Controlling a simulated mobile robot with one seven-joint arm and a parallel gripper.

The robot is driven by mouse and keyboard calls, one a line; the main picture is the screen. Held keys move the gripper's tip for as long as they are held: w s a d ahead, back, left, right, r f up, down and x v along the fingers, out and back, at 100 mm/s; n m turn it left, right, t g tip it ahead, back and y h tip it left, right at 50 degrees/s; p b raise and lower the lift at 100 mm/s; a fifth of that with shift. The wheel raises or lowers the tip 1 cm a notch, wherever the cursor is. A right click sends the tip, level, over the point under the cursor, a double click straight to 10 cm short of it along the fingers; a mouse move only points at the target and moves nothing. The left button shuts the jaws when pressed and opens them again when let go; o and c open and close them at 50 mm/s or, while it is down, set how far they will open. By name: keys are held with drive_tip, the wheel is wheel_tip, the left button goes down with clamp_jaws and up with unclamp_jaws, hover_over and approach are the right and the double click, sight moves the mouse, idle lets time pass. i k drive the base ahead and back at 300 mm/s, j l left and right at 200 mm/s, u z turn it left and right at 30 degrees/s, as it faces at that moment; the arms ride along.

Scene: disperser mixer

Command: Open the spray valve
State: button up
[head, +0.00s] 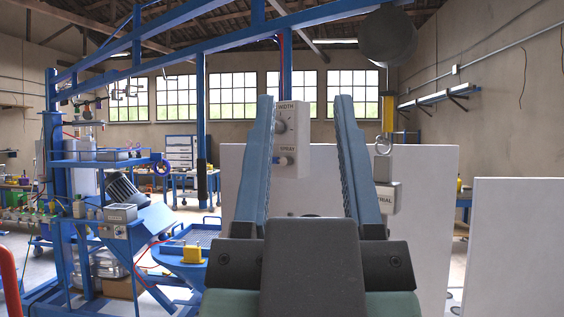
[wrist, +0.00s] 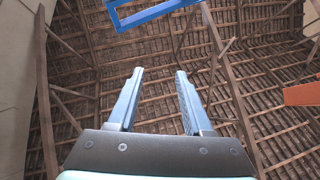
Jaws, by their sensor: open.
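A pale control box (head: 303,138) shows between my fingers in the head view. It carries a dark knob under the label WIDTH and a small light knob, the spray valve (head: 284,161), under the label SPRAY. My gripper (head: 304,100) is open and empty, its two blue fingers standing upright. In the picture the left finger covers the left side of the box. I cannot tell how far the fingers are from the box. The wrist view shows my gripper (wrist: 158,72) open against the roof, with no control box in sight.
White panels (head: 425,180) stand behind and right of the fingers. A second box (head: 387,198), with a partly hidden label, sits right of my right finger. A yellow hoist hook (head: 385,125) hangs above it. A blue workstation (head: 110,205) with shelves and parts stands at left.

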sight(284, 160)
drive_tip(key=u, duration=0.15)
drive_tip(key=i+j+z, duration=0.1)
drive_tip(key=i, duration=0.3)
drive_tip(key=i+j, duration=0.25)
drive_tip(key=i+j+z, duration=0.15)
drive_tip(key=i, duration=0.35)
